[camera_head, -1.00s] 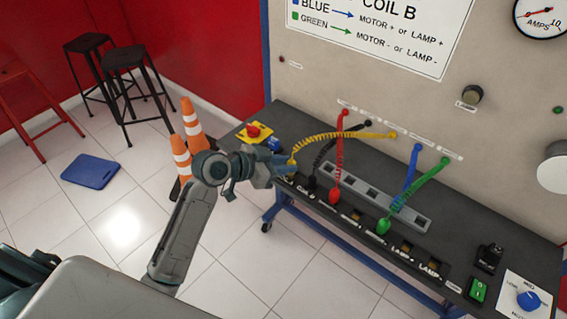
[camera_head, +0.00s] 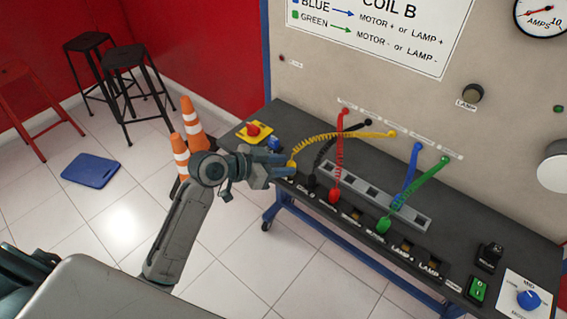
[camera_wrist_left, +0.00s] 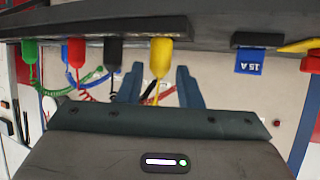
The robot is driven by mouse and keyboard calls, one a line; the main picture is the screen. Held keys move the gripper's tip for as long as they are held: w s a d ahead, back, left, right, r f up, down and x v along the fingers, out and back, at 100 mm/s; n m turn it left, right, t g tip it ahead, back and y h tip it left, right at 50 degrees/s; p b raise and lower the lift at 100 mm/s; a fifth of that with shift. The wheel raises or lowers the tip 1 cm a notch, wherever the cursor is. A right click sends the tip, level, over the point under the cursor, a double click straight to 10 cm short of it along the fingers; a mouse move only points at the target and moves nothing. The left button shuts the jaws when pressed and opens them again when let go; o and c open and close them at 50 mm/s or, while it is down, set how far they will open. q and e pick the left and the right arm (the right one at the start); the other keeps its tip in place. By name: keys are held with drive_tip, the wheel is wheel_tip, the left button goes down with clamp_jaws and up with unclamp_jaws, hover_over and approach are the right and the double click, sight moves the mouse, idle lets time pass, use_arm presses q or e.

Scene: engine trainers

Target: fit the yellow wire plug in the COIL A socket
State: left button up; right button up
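The yellow plug (camera_head: 291,165) stands at the left end of the socket row on the dark bench, left of the black plug at the Coil B label. In the left wrist view, the yellow plug (camera_wrist_left: 160,58) meets the dark socket strip, and its wire runs off behind it. The COIL A socket and its label are hidden, so I cannot read them or see how deep the plug sits. My left gripper (camera_head: 286,165) is open just left of the plug. In the wrist view its two fingers (camera_wrist_left: 159,87) stand apart, with clear gaps beside the plug. My right gripper is out of view.
Black (camera_head: 311,181), red (camera_head: 333,195) and green (camera_head: 383,225) plugs stand along the row, their coiled wires rising to the panel (camera_head: 330,75). A yellow box with a red button (camera_head: 253,130) and a blue part (camera_head: 274,143) lie behind my gripper.

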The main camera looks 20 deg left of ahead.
use_arm(q)
drive_tip(key=shift+r+p+v, duration=0.15)
drive_tip(key=shift+p+v, duration=0.2)
drive_tip(key=shift+v, duration=0.45)
drive_tip(key=shift+r+p+v, duration=0.15)
drive_tip(key=shift+p+v, duration=0.2)
drive_tip(key=shift+v, duration=0.4)
drive_tip(key=shift+s+a+r, duration=0.2)
drive_tip(key=shift+s+r, duration=0.05)
drive_tip(key=shift+r, duration=0.05)
drive_tip(key=shift+r+p, duration=0.1)
drive_tip(key=shift+p, duration=0.2)
wheel_tip(320, 180, up, 3)
drive_tip(key=p, duration=0.2)
drive_tip(key=shift+r+p, duration=0.2)
drive_tip(key=shift+p, duration=0.15)
drive_tip(key=shift+o, duration=0.2)
drive_tip(key=o, duration=0.5)
drive_tip(key=shift+o, duration=0.2)
drive_tip(key=shift+a, duration=0.1)
